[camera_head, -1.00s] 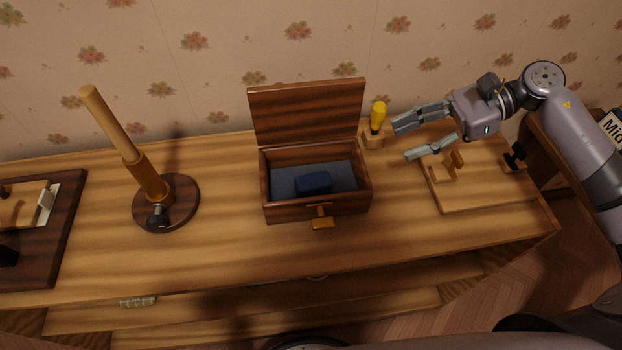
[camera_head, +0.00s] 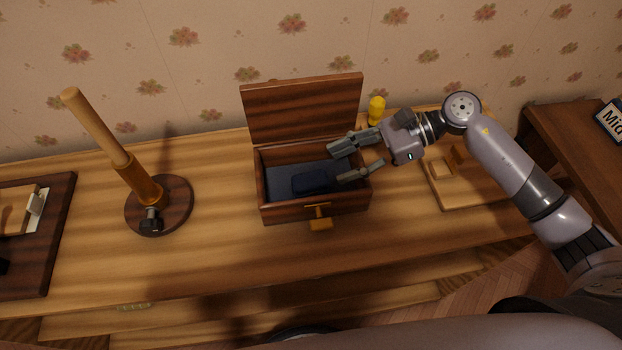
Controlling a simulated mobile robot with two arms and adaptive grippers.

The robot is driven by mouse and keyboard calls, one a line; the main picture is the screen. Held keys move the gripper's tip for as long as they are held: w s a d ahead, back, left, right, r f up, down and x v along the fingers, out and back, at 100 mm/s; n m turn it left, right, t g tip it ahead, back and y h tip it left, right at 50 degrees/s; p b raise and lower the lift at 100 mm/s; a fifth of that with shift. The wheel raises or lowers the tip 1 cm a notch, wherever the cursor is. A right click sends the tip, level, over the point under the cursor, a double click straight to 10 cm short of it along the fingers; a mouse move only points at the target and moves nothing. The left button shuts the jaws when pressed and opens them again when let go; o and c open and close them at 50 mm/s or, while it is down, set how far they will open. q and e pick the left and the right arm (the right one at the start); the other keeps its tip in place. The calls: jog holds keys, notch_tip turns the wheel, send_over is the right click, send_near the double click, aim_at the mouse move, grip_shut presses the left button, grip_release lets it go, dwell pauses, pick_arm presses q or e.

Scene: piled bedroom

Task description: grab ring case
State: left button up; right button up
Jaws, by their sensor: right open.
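The ring case (camera_head: 312,180) is a small dark blue block. It lies on the grey-blue lining inside an open wooden box (camera_head: 300,212) on the dresser top, and the box's lid (camera_head: 303,108) stands up at the back. My right gripper (camera_head: 336,164) is open and empty. Its fingertips are over the right part of the box, just right of the ring case and apart from it as far as I can see. My left gripper is not in view.
A wooden stand with a tilted post (camera_head: 131,168) is left of the box, with a dark board (camera_head: 48,242) at the far left. A yellow-handled item (camera_head: 376,110) stands behind my right gripper. A light wooden board (camera_head: 465,196) lies to the right. The dresser's front is clear.

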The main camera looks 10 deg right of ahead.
aim_at(311, 178)
jog(key=p+x, duration=0.2)
jog(key=x, duration=0.3)
jog(key=shift+s+a+f, duration=0.1)
jog(key=shift+f, duration=0.25)
jog(key=shift+a+f, duration=0.2)
jog(key=shift+a, duration=0.05)
jog(key=shift+d, duration=0.1)
jog(key=shift+c, duration=0.2)
jog(key=c, duration=0.8)
jog(key=shift+r, duration=0.15)
jog(key=shift+c, duration=0.2)
